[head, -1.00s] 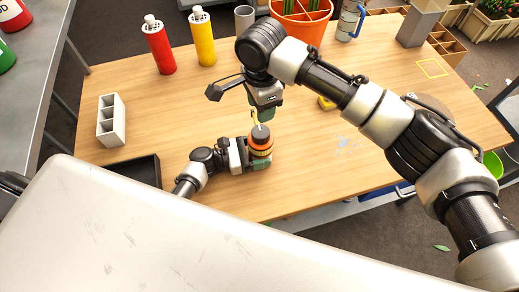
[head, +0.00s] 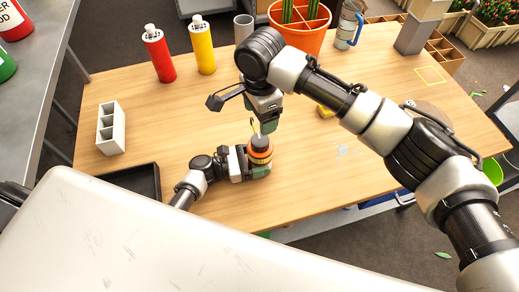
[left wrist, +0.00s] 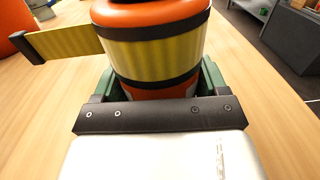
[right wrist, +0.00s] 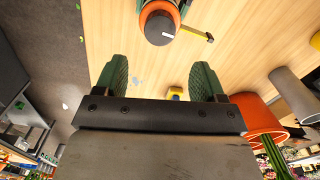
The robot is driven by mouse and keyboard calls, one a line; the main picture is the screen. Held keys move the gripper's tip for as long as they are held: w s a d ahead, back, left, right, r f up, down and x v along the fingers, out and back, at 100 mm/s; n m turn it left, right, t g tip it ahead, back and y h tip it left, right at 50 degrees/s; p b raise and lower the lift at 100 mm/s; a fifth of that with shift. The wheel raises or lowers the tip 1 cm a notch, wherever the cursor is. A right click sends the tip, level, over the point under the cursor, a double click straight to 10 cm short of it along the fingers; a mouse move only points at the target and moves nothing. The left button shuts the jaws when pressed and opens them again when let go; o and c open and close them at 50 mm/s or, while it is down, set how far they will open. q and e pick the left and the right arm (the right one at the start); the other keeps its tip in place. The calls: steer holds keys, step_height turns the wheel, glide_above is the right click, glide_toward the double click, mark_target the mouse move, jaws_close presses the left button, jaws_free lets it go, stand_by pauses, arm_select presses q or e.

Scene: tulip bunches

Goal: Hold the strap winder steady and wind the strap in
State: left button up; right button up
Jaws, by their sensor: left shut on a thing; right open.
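The strap winder (head: 260,150) is an orange cylinder with a dark top, standing on the wooden table. My left gripper (head: 257,170) is shut around its body from the left. In the left wrist view the winder (left wrist: 150,15) fills the space between the green fingers, and a yellow strap (left wrist: 65,43) with a dark end tab sticks out to the left. My right gripper (head: 266,125) is above the winder, pointing down, open and empty. In the right wrist view its green fingers (right wrist: 158,80) are spread, with the winder's dark top (right wrist: 160,28) beyond them, apart from them.
Red (head: 160,55) and yellow (head: 203,48) bottles, a grey cup (head: 243,28) and an orange pot (head: 300,38) stand at the back. A white divided holder (head: 111,130) and a black tray (head: 135,183) are at the left. A yellow block (head: 325,111) lies right of the winder.

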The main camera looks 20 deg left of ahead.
mark_target(260, 139)
steer(key=shift+o, duration=0.2)
steer(key=n, duration=0.4)
steer(key=shift+r+n, duration=0.15)
steer(key=shift+n, duration=0.25)
step_height(260, 139, down, 10)
steer(key=m, duration=3.3)
steer(key=shift+r, duration=0.1)
